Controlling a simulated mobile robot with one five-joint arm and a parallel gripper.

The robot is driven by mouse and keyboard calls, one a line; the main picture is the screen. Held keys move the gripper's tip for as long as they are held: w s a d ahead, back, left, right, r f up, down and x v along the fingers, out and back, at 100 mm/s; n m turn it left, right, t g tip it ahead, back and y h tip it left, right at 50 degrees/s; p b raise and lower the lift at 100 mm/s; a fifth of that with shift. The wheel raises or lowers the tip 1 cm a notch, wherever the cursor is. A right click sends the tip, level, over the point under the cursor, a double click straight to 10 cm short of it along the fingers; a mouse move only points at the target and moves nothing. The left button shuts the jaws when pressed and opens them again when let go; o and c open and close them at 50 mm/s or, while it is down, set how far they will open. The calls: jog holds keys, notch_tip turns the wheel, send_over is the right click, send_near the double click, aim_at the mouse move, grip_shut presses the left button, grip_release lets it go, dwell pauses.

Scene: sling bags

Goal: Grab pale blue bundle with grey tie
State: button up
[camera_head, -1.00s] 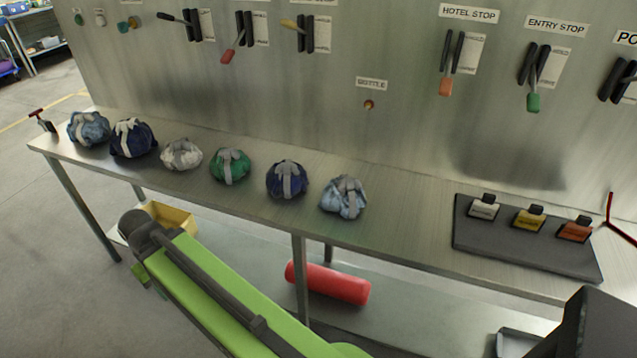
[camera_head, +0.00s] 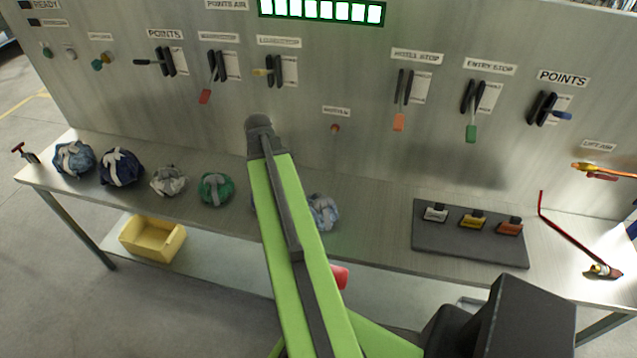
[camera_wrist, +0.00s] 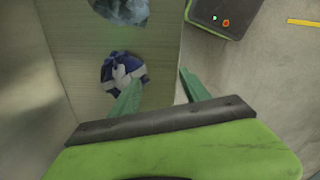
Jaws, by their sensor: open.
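A pale blue bundle with a grey tie (camera_head: 323,211) sits on the metal bench, partly behind my arm in the head view. A pale blue bundle (camera_wrist: 122,8) is cut off by the top edge of the wrist view. A dark blue bundle with a light grey tie (camera_wrist: 122,72) lies below it there, close to my left finger. My gripper (camera_wrist: 160,88) is open and empty, its green fingers spread near the bench edge. In the head view my gripper is hidden. Another blue bundle with a pale tie (camera_head: 74,158) sits at the bench's far left.
A navy bundle (camera_head: 121,167), a white-grey bundle (camera_head: 168,181) and a green bundle (camera_head: 215,188) stand in the row along the bench (camera_head: 370,225). A dark tray (camera_head: 470,245) holds three tagged blocks. A yellow bin (camera_head: 152,238) is on the lower shelf. A panel with levers rises behind.

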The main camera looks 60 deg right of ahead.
jog(key=s+d+r+n+p, duration=0.2)
jog(key=s+d+r+p, duration=0.4)
jog(key=s+d+r, duration=0.45)
jog(key=b, duration=1.3)
send_over(320, 200)
jog(key=shift+n, duration=0.3)
notch_tip(320, 200, down, 14)
jog(key=shift+a+r, duration=0.1)
notch_tip(320, 200, down, 6)
jog(key=b, duration=0.5)
jog(key=shift+w+r, duration=0.1)
jog(key=shift+r, duration=0.3)
grip_shut()
